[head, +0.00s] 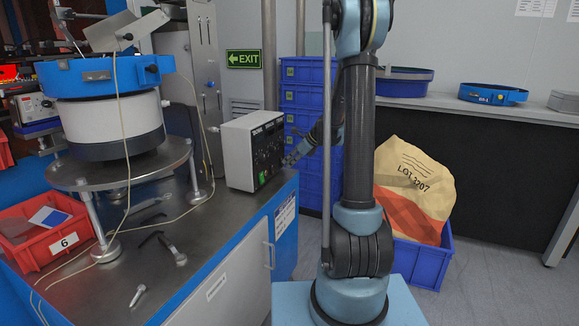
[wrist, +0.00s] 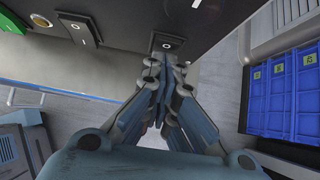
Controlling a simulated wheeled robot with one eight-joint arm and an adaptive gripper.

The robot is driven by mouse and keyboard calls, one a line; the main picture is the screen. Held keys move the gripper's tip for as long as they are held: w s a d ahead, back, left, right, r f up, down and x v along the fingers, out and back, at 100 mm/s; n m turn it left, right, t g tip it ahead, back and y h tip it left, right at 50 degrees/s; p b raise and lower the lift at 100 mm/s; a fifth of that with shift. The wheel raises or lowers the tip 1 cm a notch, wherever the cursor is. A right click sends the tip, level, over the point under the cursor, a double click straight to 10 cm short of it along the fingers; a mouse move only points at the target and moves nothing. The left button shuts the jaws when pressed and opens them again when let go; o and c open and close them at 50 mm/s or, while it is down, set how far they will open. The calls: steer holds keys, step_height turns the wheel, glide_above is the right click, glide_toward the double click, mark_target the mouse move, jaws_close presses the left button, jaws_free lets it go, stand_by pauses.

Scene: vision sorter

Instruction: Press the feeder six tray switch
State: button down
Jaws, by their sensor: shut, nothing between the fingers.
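A control box (head: 240,155) with a pale side and a dark front panel stands on the bench's right end in the head view. Small knobs and switches show on the panel, too small to read. A second rocker switch (wrist: 83,31) is further left. Which one is the feeder six tray switch cannot be read.
A red bin marked 6 (head: 63,243) and a blue-rimmed bowl feeder (head: 105,75) are on the bench's left. Loose tools (head: 172,248) lie on the bench. Stacked blue crates (head: 303,95) stand behind my arm. A green button (wrist: 10,14) is at the panel's left.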

steer(key=shift+r, duration=0.1)
steer(key=shift+s+d, duration=0.2)
steer(key=shift+d, duration=0.05)
steer(key=d+f+v, duration=0.1)
steer(key=v, duration=1.1)
steer(key=shift+s, duration=0.3)
steer(key=shift+d, duration=0.15)
steer(key=shift+s+d+f+h, duration=0.2)
steer(key=shift+f+h, duration=0.2)
steer(key=shift+f, duration=0.05)
steer(key=shift+f, duration=0.1)
